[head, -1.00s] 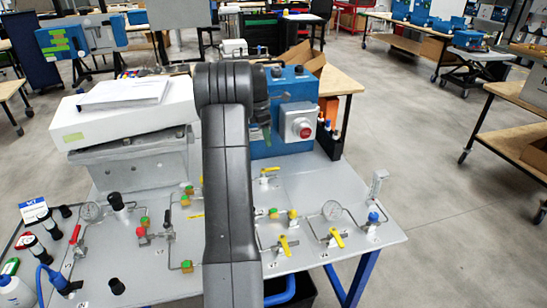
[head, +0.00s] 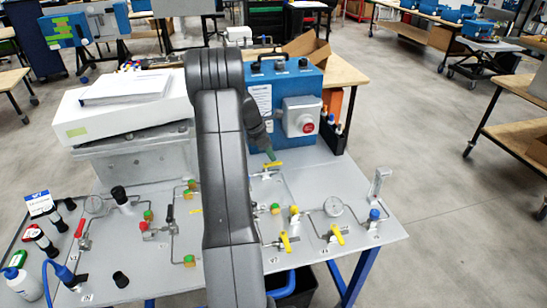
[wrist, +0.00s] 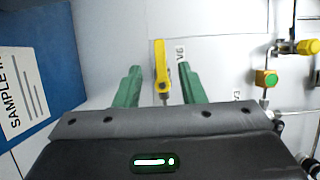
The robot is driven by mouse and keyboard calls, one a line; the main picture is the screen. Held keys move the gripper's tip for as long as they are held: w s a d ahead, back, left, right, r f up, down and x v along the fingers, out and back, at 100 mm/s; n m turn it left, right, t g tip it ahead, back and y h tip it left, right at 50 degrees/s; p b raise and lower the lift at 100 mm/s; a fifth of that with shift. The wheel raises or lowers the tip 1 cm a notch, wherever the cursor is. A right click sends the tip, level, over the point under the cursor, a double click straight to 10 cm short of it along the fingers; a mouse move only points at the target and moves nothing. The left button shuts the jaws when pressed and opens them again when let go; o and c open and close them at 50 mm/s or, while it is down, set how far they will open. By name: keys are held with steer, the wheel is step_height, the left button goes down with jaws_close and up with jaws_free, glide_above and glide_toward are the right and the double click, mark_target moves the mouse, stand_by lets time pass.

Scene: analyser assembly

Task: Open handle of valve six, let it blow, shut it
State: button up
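The yellow handle of valve six (wrist: 161,68) is in the wrist view, beside a "V6" label (wrist: 181,52). It points up the picture, between the two green fingers of my gripper (wrist: 159,75). The fingers are apart, one on each side, with gaps to the handle. In the head view the handle (head: 273,164) lies roughly left to right on the grey panel (head: 335,180), behind my arm. My green fingertips (head: 270,154) are just above it. The valve body is partly hidden, and I cannot tell whether the valve is open or shut.
A blue box (head: 280,85) with a red button stands right behind the valve. Other yellow-handled valves (head: 286,243), thin tubing and a gauge (head: 333,206) are nearer the front of the panel. A white unit (head: 115,110) stands at left. The panel's right side has some bare room.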

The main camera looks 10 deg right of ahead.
mark_target(272, 164)
steer(key=shift+x, duration=1.95)
jaws_close()
